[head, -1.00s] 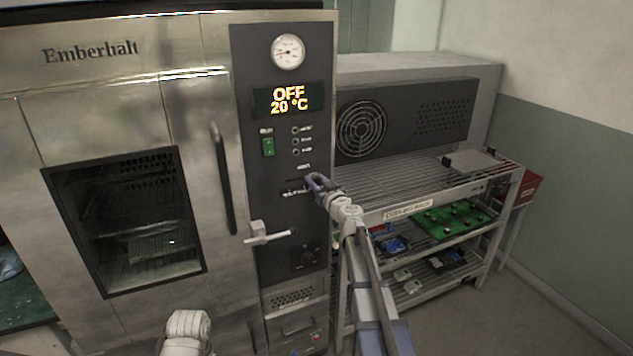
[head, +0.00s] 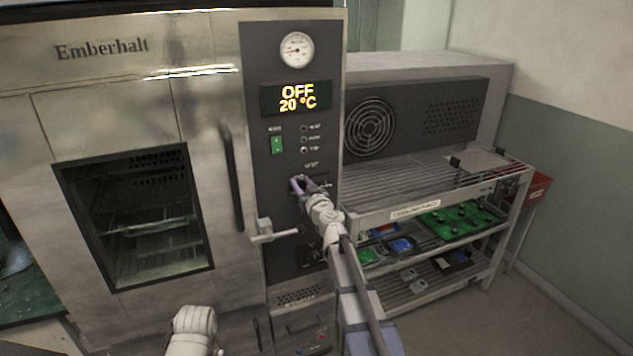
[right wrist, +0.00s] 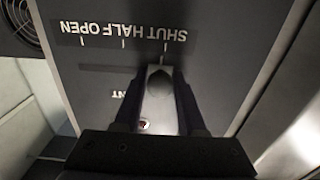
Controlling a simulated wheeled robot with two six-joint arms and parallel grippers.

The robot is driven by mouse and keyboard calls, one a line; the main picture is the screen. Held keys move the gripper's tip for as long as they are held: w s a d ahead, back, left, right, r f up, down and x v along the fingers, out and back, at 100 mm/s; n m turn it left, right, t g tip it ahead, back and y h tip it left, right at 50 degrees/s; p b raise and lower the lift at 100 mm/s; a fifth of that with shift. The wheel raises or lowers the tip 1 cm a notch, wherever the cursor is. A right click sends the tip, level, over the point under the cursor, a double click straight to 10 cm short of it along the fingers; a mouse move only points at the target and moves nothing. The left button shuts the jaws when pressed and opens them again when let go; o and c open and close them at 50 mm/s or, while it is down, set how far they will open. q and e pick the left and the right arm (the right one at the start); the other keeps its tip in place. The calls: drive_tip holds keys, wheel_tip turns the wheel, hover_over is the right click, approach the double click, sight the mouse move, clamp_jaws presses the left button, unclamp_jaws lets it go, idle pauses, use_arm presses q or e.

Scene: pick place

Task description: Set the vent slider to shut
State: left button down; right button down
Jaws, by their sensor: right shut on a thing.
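The vent slider's pale knob (right wrist: 158,84) sits between the fingers of my right gripper (right wrist: 157,102) in the right wrist view. That gripper is shut on the knob. The vent scale (right wrist: 122,32) appears upside down there, with the SHUT mark at the picture's right, HALF in the middle and OPEN at the left. The knob is close to the SHUT tick; whether it is exactly lined up is hard to tell. In the head view my right gripper (head: 300,184) is at the dark control panel (head: 290,150) and hides most of the slider. My left gripper is not in view.
A door handle lever (head: 272,232) sticks out just below and left of my right gripper. The oven door with its window (head: 135,215) is at the left. A wire rack (head: 420,185) with boards on lower shelves stands to the right.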

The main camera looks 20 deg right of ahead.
drive_tip(key=shift+a, duration=0.4)
drive_tip(key=c, duration=0.5)
unclamp_jaws()
drive_tip(key=shift+a, duration=0.1)
drive_tip(key=shift+c, duration=0.2)
drive_tip(key=shift+s, duration=0.1)
drive_tip(key=s, duration=0.7)
drive_tip(key=shift+s, duration=0.3)
